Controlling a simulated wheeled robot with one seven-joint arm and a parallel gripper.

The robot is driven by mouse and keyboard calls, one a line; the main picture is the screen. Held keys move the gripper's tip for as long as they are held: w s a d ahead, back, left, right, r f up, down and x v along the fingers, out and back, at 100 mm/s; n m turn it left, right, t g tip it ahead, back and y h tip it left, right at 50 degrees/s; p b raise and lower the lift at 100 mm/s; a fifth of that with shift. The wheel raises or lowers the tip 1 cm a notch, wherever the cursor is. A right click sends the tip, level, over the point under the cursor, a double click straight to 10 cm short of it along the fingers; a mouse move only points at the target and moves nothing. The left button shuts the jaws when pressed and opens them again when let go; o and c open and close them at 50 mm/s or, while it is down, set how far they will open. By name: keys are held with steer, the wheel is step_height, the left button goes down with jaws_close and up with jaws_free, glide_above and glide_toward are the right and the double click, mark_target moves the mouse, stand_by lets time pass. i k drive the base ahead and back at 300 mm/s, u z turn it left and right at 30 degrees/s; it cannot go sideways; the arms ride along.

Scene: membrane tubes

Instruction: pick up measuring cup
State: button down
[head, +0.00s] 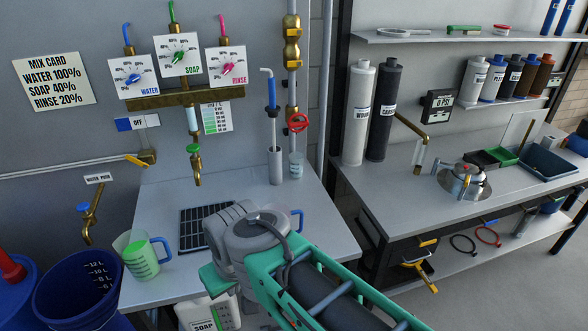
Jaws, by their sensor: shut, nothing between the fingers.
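A small clear cup (297,166) stands at the back of the counter. My arm reaches in from the lower right, and its grey end with my gripper (216,279) is over the front of the counter, right of the measuring cup and apart from it. My gripper is shut and empty, with its fingertips not clearly visible.
A dark grate (207,229) lies under the dispensing tap (196,165). Blue buckets (80,290) stand at the lower left, and a soap jug (208,312) is below the counter.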

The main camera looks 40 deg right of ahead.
mark_target(296, 166)
steer(key=k, duration=1.2)
steer(key=z, duration=0.8)
steer(key=i, duration=1)
steer(key=u, duration=0.9)
steer(key=i, duration=0.9)
steer(key=u, duration=0.2)
